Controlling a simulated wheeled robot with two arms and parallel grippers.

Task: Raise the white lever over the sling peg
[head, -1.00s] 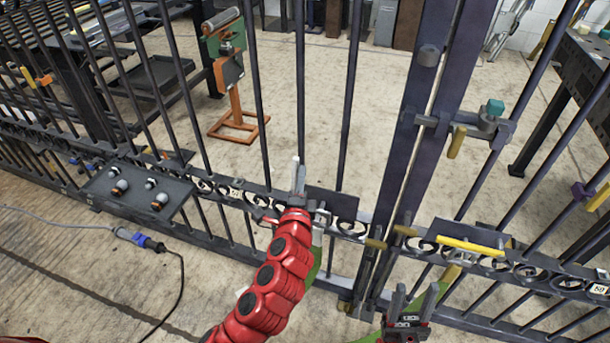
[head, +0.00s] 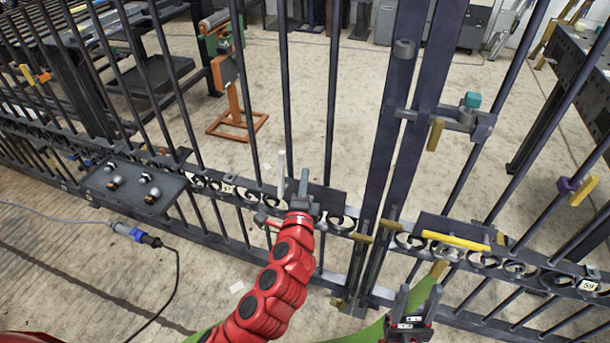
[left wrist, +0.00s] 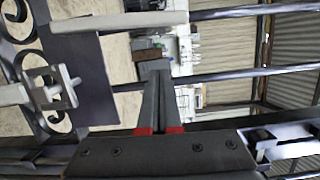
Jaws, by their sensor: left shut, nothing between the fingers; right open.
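The white lever (head: 282,170) stands nearly upright at the gate's middle rail, left of the central posts. In the left wrist view the pale bar of the lever (left wrist: 120,22) runs across the top, clear of the fingers. My left gripper (head: 304,178) is shut and empty, just right of the lever, with a small gap between them. Its closed fingers also show in the left wrist view (left wrist: 155,68). A pale bracket with a pin (left wrist: 52,88) sits on the dark plate there. I cannot tell which part is the sling peg. My right gripper (head: 418,298) is open and empty at the lower right.
A yellow bar (head: 456,241) lies along the right gate leaf. A latch with a teal knob (head: 470,100) sits higher up. Upright gate bars stand close around the left gripper. A dark shelf with several fittings (head: 130,184) is at the left.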

